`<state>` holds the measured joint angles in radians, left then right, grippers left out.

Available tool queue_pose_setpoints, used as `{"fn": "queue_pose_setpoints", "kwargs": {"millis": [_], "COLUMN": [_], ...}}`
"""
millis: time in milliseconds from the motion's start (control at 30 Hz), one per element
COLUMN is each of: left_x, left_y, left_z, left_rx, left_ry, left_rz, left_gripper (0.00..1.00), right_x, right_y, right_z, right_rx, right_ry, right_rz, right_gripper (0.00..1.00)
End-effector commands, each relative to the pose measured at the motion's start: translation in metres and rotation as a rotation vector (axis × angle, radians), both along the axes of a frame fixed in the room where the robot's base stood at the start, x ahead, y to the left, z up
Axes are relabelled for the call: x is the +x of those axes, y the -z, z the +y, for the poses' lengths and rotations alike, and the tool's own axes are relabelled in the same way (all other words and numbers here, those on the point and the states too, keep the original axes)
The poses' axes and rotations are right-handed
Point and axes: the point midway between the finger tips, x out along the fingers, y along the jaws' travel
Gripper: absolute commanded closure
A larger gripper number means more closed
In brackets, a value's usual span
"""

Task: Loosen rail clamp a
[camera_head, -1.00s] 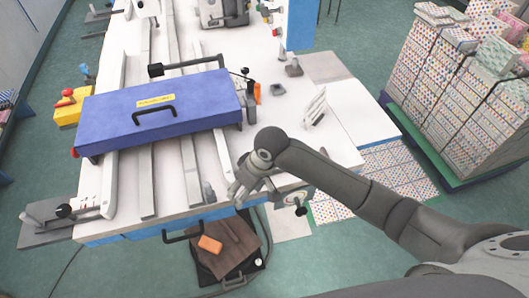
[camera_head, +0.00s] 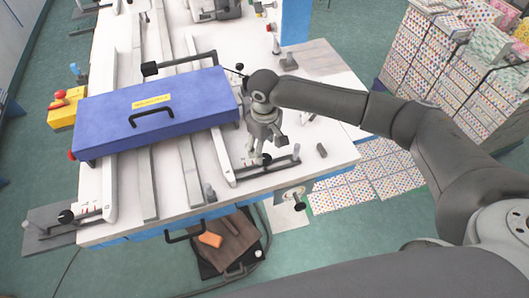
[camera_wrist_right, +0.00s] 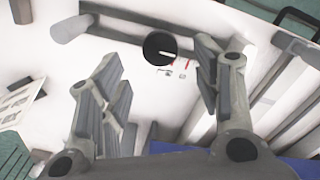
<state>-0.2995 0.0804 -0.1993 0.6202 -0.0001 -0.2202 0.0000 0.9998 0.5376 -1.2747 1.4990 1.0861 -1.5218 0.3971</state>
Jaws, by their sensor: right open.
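A rail clamp with a round black knob (camera_head: 267,160) and a grey bar (camera_head: 284,170) lies at the front end of the right rail. I cannot tell from the pictures whether it is clamp a. My right gripper (camera_head: 264,149) points down just above this clamp, open and empty. In the right wrist view, the knob (camera_wrist_right: 160,48) shows beyond the space between the open fingers (camera_wrist_right: 165,85), apart from them. The grey bar's cylindrical end handle (camera_wrist_right: 70,29) lies to the left. A similar clamp with a black knob (camera_head: 66,216) is at the front left. My left gripper is not in view.
A long blue box-shaped cover (camera_head: 180,117) with a black handle lies across the rails, close to my right gripper. A small dark block (camera_head: 321,150) lies right of the clamp. Bare white table (camera_head: 335,160) is free at the right. Stacked dotted boxes (camera_head: 470,75) stand beyond.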

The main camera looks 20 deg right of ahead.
Motion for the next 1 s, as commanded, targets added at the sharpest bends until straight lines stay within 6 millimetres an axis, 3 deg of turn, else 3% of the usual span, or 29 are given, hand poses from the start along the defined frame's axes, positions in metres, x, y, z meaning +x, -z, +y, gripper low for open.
{"fn": "queue_pose_setpoints", "kwargs": {"millis": [300,667,1000], "left_x": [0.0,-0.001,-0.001], "left_y": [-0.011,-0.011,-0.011], "left_z": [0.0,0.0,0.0], "left_rx": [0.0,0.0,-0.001], "left_ry": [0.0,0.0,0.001], "left_rz": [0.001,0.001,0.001], "left_gripper": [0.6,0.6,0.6], "right_x": [0.0,0.0,0.0], "right_y": [0.044,0.05,0.05], "right_z": [0.0,0.0,0.0], "right_rx": [0.0,0.0,0.0], "right_ry": [0.0,-0.001,-0.001], "right_rz": [0.001,-0.001,-0.001], "right_gripper": [0.42,0.42,0.84]}}
